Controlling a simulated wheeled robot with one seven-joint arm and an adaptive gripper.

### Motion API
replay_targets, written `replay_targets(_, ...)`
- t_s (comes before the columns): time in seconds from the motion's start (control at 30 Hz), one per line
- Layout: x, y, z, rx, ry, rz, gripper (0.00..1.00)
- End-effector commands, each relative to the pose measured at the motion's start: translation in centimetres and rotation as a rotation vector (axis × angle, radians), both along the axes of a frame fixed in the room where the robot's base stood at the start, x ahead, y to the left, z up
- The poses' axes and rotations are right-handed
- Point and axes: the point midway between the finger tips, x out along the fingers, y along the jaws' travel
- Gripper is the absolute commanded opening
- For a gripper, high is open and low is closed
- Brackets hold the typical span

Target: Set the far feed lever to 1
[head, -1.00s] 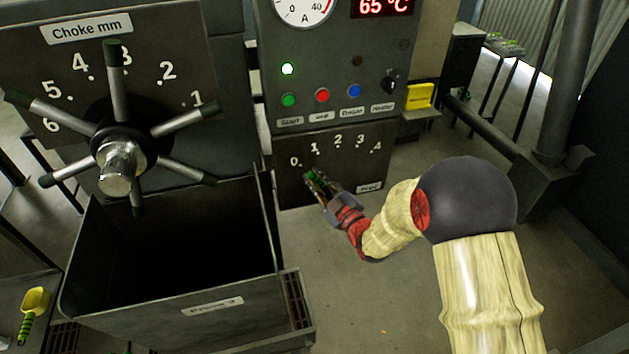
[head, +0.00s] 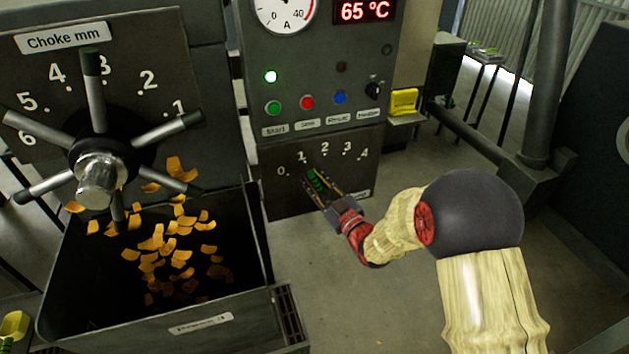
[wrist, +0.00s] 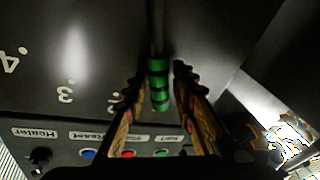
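The feed lever's green grip (head: 317,183) shows in the head view on the lower dark panel (head: 285,203), beneath the scale 0 to 4. Its grip appears just below and right of the 1 mark; the exact setting cannot be read. My gripper (head: 311,176) is at the lever, with its fingers apart on either side of the grip. In the wrist view my gripper (wrist: 160,72) is open, with the green-banded grip (wrist: 158,85) between the fingers and a narrow gap on both sides. There the 3 and 4 are visible, and the 1 is hidden.
A control box with buttons (head: 307,102) stands above the panel. A choke handwheel (head: 98,180) is at left, over a dark bin (head: 235,316) where orange flakes are falling. A yellow object (head: 404,101) is at right. Open floor (head: 320,290) lies below my arm.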

Motion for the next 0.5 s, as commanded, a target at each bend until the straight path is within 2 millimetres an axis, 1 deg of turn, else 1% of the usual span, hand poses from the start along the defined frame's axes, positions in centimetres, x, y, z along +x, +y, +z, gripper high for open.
replay_targets(0.03, 0.01, -0.01, 0.03, 0.0, 0.0, 0.0, 0.31)
replay_targets(0.1, 0.02, 0.0, 0.05, 0.0, -0.001, 0.0, 0.35)
replay_targets(0.37, 0.01, -0.03, 0.08, 0.0, -0.002, -0.001, 0.35)
replay_targets(0.5, -0.64, -0.46, -0.05, -0.001, 0.0, -0.001, 0.35)
